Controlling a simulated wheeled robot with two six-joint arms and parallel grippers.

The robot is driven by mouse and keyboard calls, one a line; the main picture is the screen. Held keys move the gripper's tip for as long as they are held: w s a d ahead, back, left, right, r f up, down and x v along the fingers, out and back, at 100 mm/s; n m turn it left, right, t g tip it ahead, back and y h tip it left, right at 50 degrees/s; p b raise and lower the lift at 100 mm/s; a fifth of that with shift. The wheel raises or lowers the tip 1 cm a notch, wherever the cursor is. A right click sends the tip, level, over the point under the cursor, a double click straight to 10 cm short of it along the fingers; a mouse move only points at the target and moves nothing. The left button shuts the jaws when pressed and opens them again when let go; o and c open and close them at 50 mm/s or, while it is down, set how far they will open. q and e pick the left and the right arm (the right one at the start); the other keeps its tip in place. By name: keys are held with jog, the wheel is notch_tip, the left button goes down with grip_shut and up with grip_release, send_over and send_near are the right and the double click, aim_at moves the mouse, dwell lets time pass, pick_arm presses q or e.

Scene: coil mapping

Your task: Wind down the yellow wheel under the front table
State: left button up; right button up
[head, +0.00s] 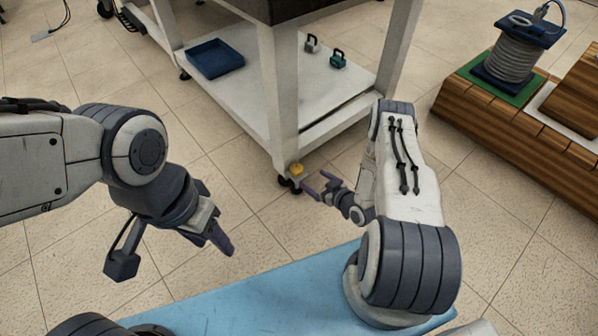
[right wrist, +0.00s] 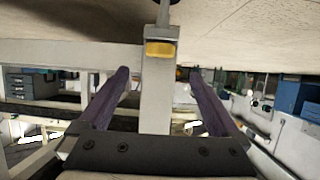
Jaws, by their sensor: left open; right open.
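The yellow wheel (head: 297,169) is a small yellow piece low on the near leg of the front table (head: 280,95), just above a dark caster. In the right wrist view the yellow wheel (right wrist: 160,49) shows ahead, beyond the fingertips and between them in the picture. My right gripper (head: 320,186) is open, just right of the yellow wheel and apart from it. Its purple fingers also show spread in the right wrist view (right wrist: 159,74). My left gripper (head: 224,243) is open and empty, pointing down over the floor at the left.
A blue tray (head: 215,58) and two small padlock-like items (head: 337,60) lie on the table's lower shelf (head: 240,95). A cable spool (head: 513,60) stands on a green mat (head: 490,88) on a wooden bench (head: 490,118) at the right.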

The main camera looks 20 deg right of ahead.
aim_at(298, 170)
jog(key=b+x, duration=0.5)
jog(key=x, duration=0.4)
jog(key=shift+w+f, duration=0.1)
jog(key=shift+f, duration=0.1)
jog(key=shift+w+a, duration=0.15)
jog(key=shift+w, duration=0.3)
jog(key=c, duration=1.4)
jog(key=shift+o, duration=0.2)
jog(key=shift+a+r+m+h+p, duration=0.15)
jog(key=shift+a+m+h+p, duration=0.1)
jog(key=shift+m+h+p, duration=0.7)
jog(key=shift+m+t+h, duration=0.4)
jog(key=shift+m+h, duration=0.25)
jog(key=shift+h, duration=0.3)
